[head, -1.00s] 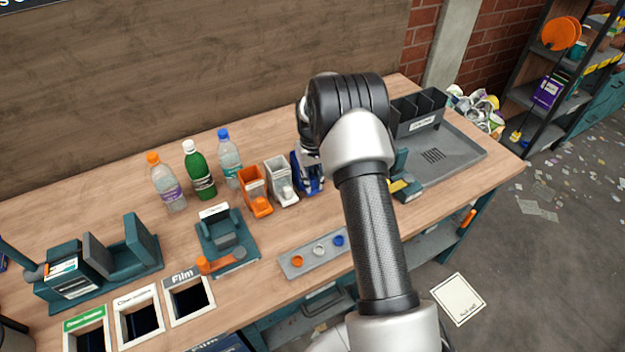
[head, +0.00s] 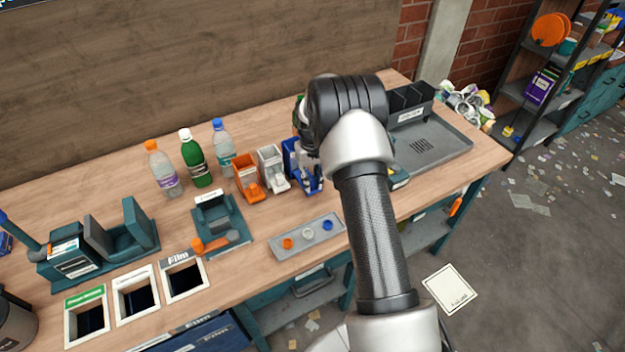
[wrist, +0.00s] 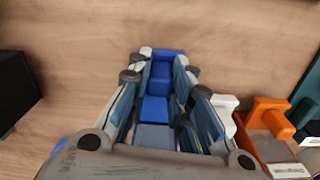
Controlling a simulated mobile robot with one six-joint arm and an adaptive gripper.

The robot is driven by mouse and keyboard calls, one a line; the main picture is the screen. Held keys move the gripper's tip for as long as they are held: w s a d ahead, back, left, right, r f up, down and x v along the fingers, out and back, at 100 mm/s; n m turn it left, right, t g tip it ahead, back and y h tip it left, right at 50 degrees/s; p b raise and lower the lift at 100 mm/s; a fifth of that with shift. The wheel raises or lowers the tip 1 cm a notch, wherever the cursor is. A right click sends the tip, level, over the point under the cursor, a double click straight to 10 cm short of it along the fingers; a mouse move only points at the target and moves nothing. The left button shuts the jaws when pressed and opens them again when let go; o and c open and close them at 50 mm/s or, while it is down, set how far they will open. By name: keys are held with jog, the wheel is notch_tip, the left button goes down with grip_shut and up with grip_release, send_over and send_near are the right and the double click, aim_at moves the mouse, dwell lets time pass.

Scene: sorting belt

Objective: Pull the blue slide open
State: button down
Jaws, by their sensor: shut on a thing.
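The blue dispenser (head: 290,152) stands at the right end of a row of three on the bench, partly hidden by my arm in the head view. In the wrist view its blue body (wrist: 162,55) lies ahead, and the blue slide (wrist: 154,109) runs towards me between my fingers. My gripper (wrist: 160,76) is shut on the blue slide, a finger on each side. In the head view the gripper is mostly hidden behind the arm. How far the slide is drawn out I cannot tell.
A white dispenser (head: 270,157) and an orange dispenser (head: 244,166) stand close to the left of the blue one. Three bottles, including a green one (head: 195,165), stand further left. A grey strip with coloured caps (head: 306,238) lies in front. A grey tray (head: 440,150) is right.

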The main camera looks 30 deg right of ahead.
jog(key=shift+s+f, duration=0.15)
jog(key=shift+s, duration=0.15)
jog(key=c, duration=1.4)
grip_release()
jog(key=shift+w, duration=0.1)
jog(key=shift+r, duration=0.25)
notch_tip(320, 180, up, 12)
jog(key=shift+f, duration=0.1)
